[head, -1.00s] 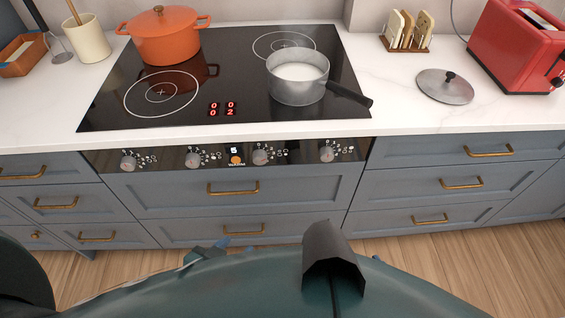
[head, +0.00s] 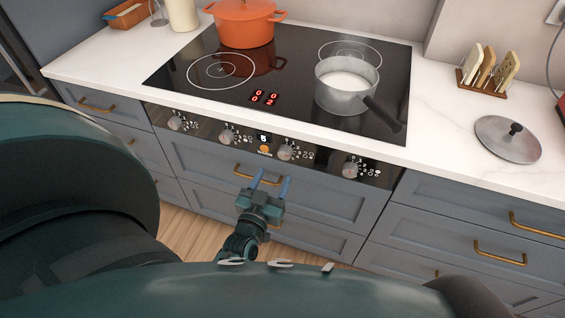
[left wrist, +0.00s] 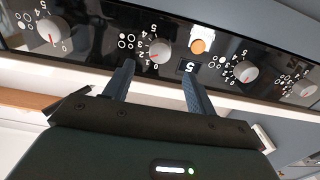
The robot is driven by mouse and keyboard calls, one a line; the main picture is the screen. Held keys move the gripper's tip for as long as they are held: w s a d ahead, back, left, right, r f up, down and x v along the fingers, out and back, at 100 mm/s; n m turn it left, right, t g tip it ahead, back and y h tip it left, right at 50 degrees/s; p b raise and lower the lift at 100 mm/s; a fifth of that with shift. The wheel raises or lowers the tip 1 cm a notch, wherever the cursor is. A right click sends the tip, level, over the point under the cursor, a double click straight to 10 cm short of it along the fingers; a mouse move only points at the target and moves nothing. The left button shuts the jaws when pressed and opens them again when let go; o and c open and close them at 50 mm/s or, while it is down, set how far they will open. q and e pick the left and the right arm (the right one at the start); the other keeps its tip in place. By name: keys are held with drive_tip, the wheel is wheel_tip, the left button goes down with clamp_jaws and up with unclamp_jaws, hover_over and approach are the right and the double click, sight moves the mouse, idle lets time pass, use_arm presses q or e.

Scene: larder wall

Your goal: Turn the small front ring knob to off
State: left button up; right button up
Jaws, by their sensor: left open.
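The control panel's row of grey knobs shows below the glass hob. From left in the head view are the first knob (head: 175,122), second knob (head: 227,135), third knob (head: 285,152) and fourth knob (head: 350,169). I cannot read which is the small front ring's. The hob display (head: 264,98) reads 0 0 above 0 2. My left gripper (head: 272,180) is open and empty, in front of the drawer below the third knob. In the upside-down left wrist view, its fingers point at the panel, apart from the third knob (left wrist: 160,50). My right gripper is out of view.
A saucepan (head: 342,98) of white liquid stands front right on the hob, its handle towards the front edge. An orange pot (head: 245,25) stands at the back left. A lid (head: 508,142) lies on the counter. A brass drawer handle (head: 258,175) is by the gripper.

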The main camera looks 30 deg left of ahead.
sight(283, 157)
use_arm(q)
drive_tip(key=b+x, duration=0.2)
drive_tip(key=x, duration=0.5)
drive_tip(key=shift+w+a, duration=0.1)
drive_tip(key=shift+w, duration=0.15)
drive_tip(key=shift+c, duration=0.4)
drive_tip(key=c, duration=0.9)
